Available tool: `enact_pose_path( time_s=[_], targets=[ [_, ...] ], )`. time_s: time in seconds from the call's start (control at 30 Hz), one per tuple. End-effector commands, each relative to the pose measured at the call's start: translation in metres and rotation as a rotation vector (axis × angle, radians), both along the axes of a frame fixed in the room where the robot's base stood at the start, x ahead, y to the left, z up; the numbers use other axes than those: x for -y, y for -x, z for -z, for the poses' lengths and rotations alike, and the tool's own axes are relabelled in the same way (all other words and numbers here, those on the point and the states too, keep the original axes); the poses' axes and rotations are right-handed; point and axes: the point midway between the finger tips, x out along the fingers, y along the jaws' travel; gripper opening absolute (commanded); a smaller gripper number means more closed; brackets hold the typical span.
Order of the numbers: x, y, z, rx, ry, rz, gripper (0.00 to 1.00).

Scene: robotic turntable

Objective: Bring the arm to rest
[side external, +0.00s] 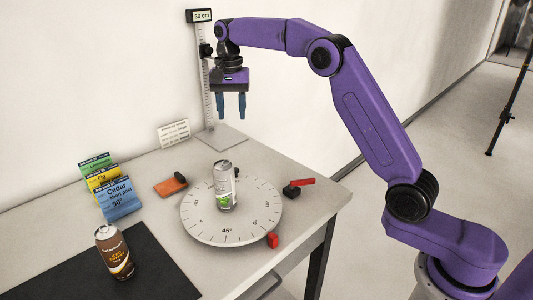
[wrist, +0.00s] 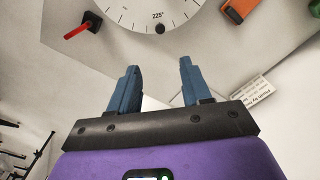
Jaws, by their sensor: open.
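My gripper (side external: 231,106) hangs in the air above the back of the table, pointing down, with its two blue fingers apart and nothing between them. In the wrist view the open fingers (wrist: 157,90) also show empty, with the turntable edge beyond them. The purple arm reaches in from the right. A silver and green can (side external: 224,188) stands upright on the round white turntable (side external: 210,232), which has a degree scale. The turntable's rim also shows in the wrist view (wrist: 185,22). The can lies below my gripper and apart from it.
A height gauge (side external: 207,90) marked 30 cm stands close behind my gripper. A brown can (side external: 115,255) stands on a black mat (side external: 60,268) at the front left. Coloured cards (side external: 119,198), an orange block (side external: 169,187), a small sign (side external: 173,133) and a red lever (side external: 301,182) surround the turntable.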

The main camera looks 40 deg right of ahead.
Motion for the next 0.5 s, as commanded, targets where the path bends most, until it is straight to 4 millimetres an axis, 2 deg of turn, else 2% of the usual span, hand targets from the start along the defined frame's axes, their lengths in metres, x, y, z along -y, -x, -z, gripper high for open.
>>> enact_pose_path(
  time_s=[0.13, 0.27, 0.5],
  targets=[
    [-0.010, 0.008, -0.002, 0.001, -0.001, -0.059, 0.48],
    [-0.029, 0.027, -0.004, 0.003, -0.001, -0.187, 0.48],
    [-0.060, 0.081, -0.002, 0.006, -0.001, -0.476, 0.48]
  ],
)
